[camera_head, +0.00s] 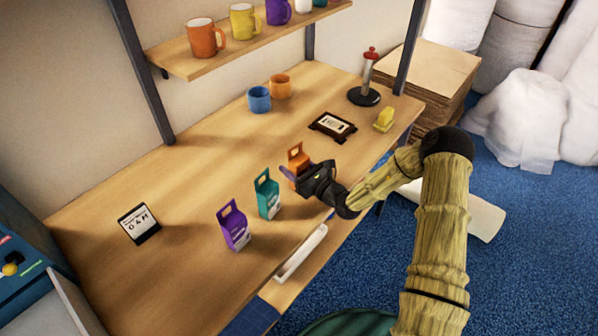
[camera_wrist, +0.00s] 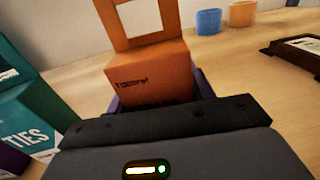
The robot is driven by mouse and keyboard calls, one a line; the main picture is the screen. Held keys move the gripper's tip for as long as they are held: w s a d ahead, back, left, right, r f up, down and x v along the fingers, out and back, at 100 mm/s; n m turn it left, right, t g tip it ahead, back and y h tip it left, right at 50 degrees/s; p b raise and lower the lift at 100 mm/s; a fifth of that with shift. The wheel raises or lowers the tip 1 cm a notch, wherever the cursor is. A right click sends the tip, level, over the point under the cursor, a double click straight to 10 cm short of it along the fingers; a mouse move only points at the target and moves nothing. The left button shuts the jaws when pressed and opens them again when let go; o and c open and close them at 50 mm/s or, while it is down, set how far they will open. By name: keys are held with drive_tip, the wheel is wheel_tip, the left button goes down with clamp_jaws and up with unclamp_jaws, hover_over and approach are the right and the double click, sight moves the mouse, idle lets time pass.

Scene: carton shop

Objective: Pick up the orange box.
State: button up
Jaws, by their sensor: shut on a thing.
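The orange box (camera_head: 297,158) is a small carton with a handle cut-out on top. It stands upright on the wooden table at the right end of a row of cartons. In the wrist view the orange box (camera_wrist: 152,82) is straight ahead, between my jaws. My gripper (camera_head: 296,176) reaches it from the right and is shut on its lower part. It also shows in the wrist view (camera_wrist: 158,98). The box's lower part is hidden by the gripper, so I cannot tell whether it touches the table.
A teal carton (camera_head: 267,196) and a purple carton (camera_head: 234,228) stand to the left. Blue (camera_head: 259,100) and orange (camera_head: 280,87) cups, a dark-framed sign (camera_head: 333,127) and a yellow object (camera_head: 384,119) are farther back. A shelf (camera_head: 245,45) with mugs hangs above.

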wheel_tip(320, 180, up, 10)
drive_tip(key=shift+r+b, duration=0.1)
drive_tip(key=shift+b, duration=0.4)
idle(0.7)
